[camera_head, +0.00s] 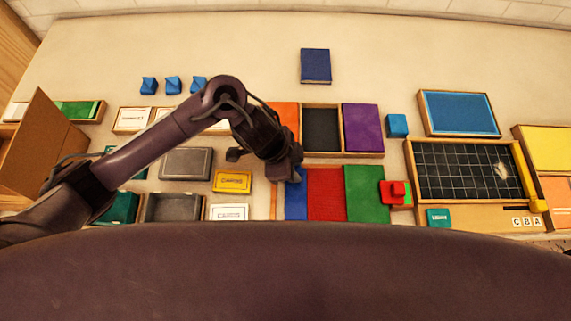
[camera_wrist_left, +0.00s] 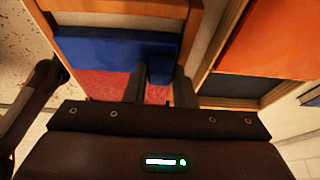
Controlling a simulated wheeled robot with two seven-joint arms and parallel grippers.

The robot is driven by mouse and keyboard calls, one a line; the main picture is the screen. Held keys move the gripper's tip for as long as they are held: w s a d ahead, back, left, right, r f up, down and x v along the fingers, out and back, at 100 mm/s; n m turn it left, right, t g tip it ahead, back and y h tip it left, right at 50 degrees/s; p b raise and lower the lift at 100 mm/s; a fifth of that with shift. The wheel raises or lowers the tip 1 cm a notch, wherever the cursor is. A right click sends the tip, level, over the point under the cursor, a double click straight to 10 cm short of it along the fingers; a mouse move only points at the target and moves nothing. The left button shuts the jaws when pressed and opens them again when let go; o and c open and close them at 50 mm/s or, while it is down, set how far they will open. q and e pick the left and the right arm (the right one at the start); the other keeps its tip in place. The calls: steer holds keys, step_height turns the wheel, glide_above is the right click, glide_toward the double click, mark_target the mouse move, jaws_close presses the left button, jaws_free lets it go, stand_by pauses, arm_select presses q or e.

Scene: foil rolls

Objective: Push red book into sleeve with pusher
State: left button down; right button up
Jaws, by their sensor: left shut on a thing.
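The red book (camera_head: 326,194) lies flat between a blue slab (camera_head: 295,203) and a green slab (camera_head: 367,194). In the left wrist view the red book (camera_wrist_left: 88,82) shows beside the blue slab (camera_wrist_left: 105,50). My left gripper (camera_head: 290,174) is low over the blue slab's far end and the red edge. It is shut on a small blue block (camera_wrist_left: 160,73), which looks like the pusher; I cannot tell whether it joins the blue slab. The wooden sleeve (camera_head: 320,154) with a dark compartment lies just beyond the red book. My right gripper is out of view.
Orange (camera_head: 287,114) and purple (camera_head: 363,128) slabs flank the dark compartment. A red knobbed piece (camera_head: 396,191) sits right of the green slab. A gridded board (camera_head: 462,172) is farther right. Boxes crowd the left under my arm. Bare table surrounds a navy book (camera_head: 315,66) at the back.

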mark_target(339, 175)
arm_select(q)
steer(key=d+p, duration=0.1)
steer(key=d, duration=0.8)
steer(key=shift+d+p, duration=0.2)
steer(key=shift+p, duration=0.15)
steer(key=c, duration=1.5)
jaws_free()
steer(key=o, duration=0.3)
steer(key=shift+d, duration=0.1)
steer(key=v, duration=0.7)
steer(key=shift+w+d+p, duration=0.1)
steer(key=shift+w+p, duration=0.05)
steer(key=shift+p, duration=0.2)
steer(key=shift+a+r, duration=0.25)
steer(key=shift+r, duration=0.15)
